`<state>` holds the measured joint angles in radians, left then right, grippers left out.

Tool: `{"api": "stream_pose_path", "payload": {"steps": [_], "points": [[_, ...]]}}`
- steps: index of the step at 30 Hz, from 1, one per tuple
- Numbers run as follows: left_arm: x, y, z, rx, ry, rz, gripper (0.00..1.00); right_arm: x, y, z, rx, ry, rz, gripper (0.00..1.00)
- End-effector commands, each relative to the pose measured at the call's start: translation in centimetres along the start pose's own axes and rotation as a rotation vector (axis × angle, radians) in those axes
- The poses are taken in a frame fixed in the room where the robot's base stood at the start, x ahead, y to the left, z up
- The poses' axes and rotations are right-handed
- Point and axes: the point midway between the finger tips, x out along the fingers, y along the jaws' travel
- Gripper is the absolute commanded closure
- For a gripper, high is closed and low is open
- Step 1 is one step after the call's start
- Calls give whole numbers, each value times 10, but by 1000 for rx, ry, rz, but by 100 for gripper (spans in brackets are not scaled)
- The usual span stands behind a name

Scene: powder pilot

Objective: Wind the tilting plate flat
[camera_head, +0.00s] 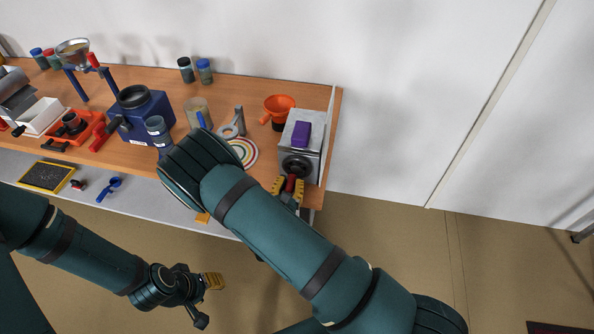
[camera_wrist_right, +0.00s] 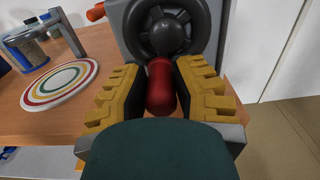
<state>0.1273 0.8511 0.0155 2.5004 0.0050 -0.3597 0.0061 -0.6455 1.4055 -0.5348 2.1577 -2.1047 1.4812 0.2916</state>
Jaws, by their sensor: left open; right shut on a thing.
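A grey box-like stand (camera_head: 313,165) is at the right end of the bench, with a purple block (camera_head: 301,133) on its light top plate (camera_head: 305,117). I cannot tell how far the plate tilts. A dark handwheel (camera_head: 297,165) is on the stand's front; it fills the upper middle of the right wrist view (camera_wrist_right: 165,28). Its red handle (camera_wrist_right: 160,88) points toward me. My right gripper (camera_head: 288,188) is shut on the red handle, yellow fingers on both sides. My left gripper (camera_head: 207,287) is open and empty, in front of the bench and below its top.
An orange funnel (camera_head: 279,106) stands left of the stand. A striped round disc (camera_head: 243,152) and a grey holder (camera_head: 238,122) lie further left. A blue machine (camera_head: 140,116), jars and an orange tray (camera_head: 75,130) fill the bench's left part. Open floor is on the right.

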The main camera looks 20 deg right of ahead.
Motion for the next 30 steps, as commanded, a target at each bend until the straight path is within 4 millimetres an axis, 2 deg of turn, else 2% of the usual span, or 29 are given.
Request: {"api": "stream_pose_path", "payload": {"steps": [1,6,15,24,30], "points": [[-3,1,0,0,0,0,53,2,2,7,4,-11,-3,100],[-8,3,-1,0,0,0,53,2,12,16,4,-13,-5,100],[-8,3,-1,0,0,0,53,2,11,14,-1,-9,-8,100],[-22,8,-2,0,0,0,53,2,19,33,-1,-8,-6,100],[-20,8,-2,0,0,0,53,1,21,31,-1,-3,-3,100]]}}
